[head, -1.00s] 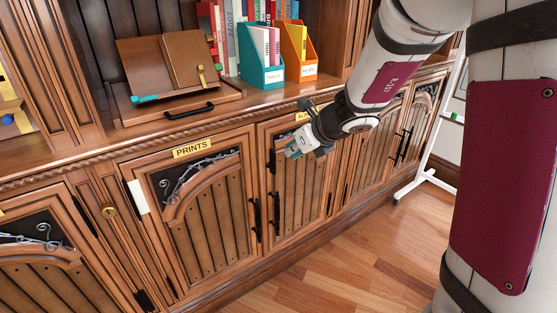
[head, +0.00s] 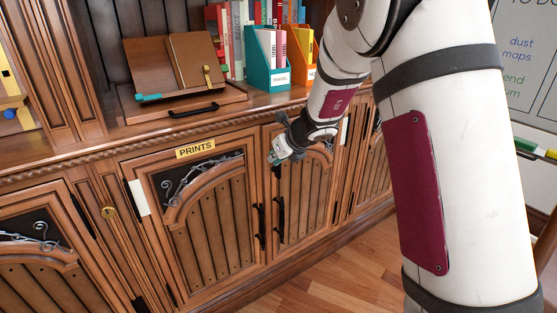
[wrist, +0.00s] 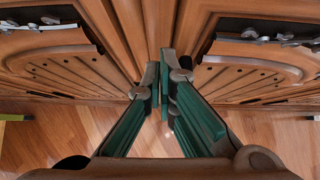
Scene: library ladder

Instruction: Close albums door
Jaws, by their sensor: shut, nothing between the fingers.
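The albums door (head: 305,205) is the wooden cabinet door just right of the prints door (head: 212,220) in the head view. Its black vertical handle (head: 281,216) stands beside the prints door's handle. My arm hides its label and part of its upper edge. The door looks nearly flush with the front; I cannot tell whether a small gap is left. My gripper (head: 276,157) is shut and empty, at the door's upper left corner by the seam. In the wrist view its green fingers (wrist: 161,82) are together before the seam between two doors; I cannot tell whether they touch wood.
A shelf ledge above the doors holds a wooden book stand (head: 180,72), a teal file box (head: 267,62) and an orange file box (head: 302,55). A yellow PRINTS label (head: 195,150) sits above the prints door. Wooden floor (head: 345,270) lies open in front. A whiteboard (head: 530,75) stands at right.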

